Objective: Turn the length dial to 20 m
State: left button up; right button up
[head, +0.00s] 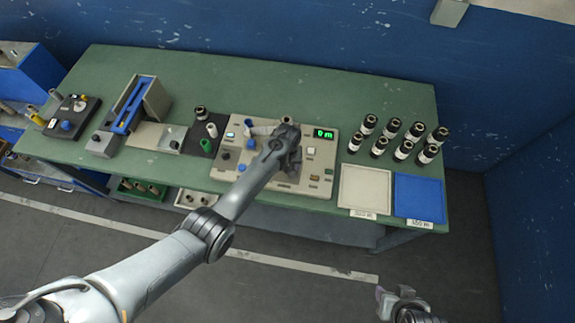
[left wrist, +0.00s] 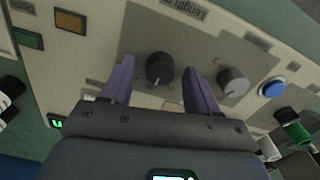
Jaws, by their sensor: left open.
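The machine's panel (head: 232,172) is cream and its green display (head: 324,133) reads 0 m. In the left wrist view a round black dial (left wrist: 160,68) sits near a label reading Length m (left wrist: 183,9), which is turned over in the picture. My left gripper (left wrist: 158,68) is open, with one purple finger on each side of this dial. I cannot tell whether the fingers touch it. In the head view my left gripper (head: 290,160) hides this part of the panel. My right gripper (head: 398,294) is low at the right, away from the panel; its opening is unclear.
A second dark knob (left wrist: 233,84) and a blue button (left wrist: 272,88) are beside the dial. Several dark rolls with white bands (head: 404,150) stand on the green table (head: 290,82) at right. A white tray (head: 366,188) and a blue tray (head: 418,196) lie in front of them.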

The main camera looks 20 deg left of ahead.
pick_arm(q)
jog(key=shift+c, duration=0.3)
jog(key=c, duration=1)
jog(key=shift+n, duration=0.3)
jog(key=n+p, duration=0.1)
jog(key=n, duration=0.5)
jog(key=shift+f+n, duration=0.1)
jog(key=shift+n, duration=0.6)
